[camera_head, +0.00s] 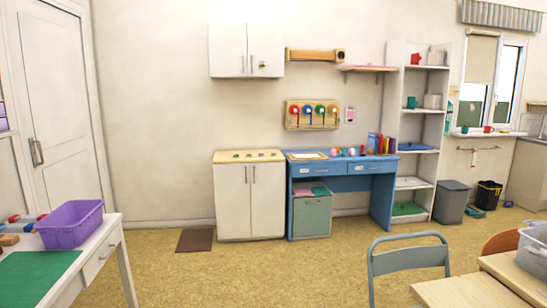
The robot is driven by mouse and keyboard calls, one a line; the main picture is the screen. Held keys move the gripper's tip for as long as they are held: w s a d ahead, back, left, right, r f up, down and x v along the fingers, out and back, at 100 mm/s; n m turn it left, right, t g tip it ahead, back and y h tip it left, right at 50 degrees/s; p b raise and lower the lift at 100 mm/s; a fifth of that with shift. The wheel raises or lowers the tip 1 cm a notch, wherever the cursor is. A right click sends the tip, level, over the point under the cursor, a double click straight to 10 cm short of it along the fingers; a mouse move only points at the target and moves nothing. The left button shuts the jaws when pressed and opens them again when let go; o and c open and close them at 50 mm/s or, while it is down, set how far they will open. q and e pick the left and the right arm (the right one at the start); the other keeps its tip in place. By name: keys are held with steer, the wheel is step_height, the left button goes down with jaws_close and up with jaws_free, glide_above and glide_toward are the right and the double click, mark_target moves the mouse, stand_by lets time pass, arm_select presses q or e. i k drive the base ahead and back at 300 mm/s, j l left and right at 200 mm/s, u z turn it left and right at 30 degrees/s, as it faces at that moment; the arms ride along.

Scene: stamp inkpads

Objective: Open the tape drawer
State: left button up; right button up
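A blue desk (388,202) stands against the back wall. It has a left drawer (312,169) and a right drawer (369,168) side by side under its top, both closed, each with a small white label. The labels are too small to read, so I cannot tell which one is the tape drawer. A white table (118,240) at the left also has a closed drawer (98,262) in its front. Neither of my grippers is in view.
A white cabinet (235,203) stands left of the desk, a grey-green bin (311,217) under it. A blue-grey chair (408,261) and wooden tables (462,292) are at front right. A purple basket (70,226) sits on the white table. The middle floor is clear.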

mark_target(337, 169)
steer(key=i+u, duration=0.25)
steer(key=i, duration=1.45)
steer(key=i+z, duration=0.15)
steer(key=i, duration=1.05)
steer(key=i+z, duration=0.2)
steer(key=i, duration=0.35)
steer(key=i+j+z, duration=0.2)
steer(key=i, duration=0.35)
steer(key=i+z, duration=0.85)
steer(key=i+l+z, duration=0.2)
steer(key=i, duration=0.3)
steer(key=i+z, duration=0.2)
steer(key=i, duration=0.35)
steer(key=i+l+u, duration=0.45)
steer(key=i+l, duration=0.2)
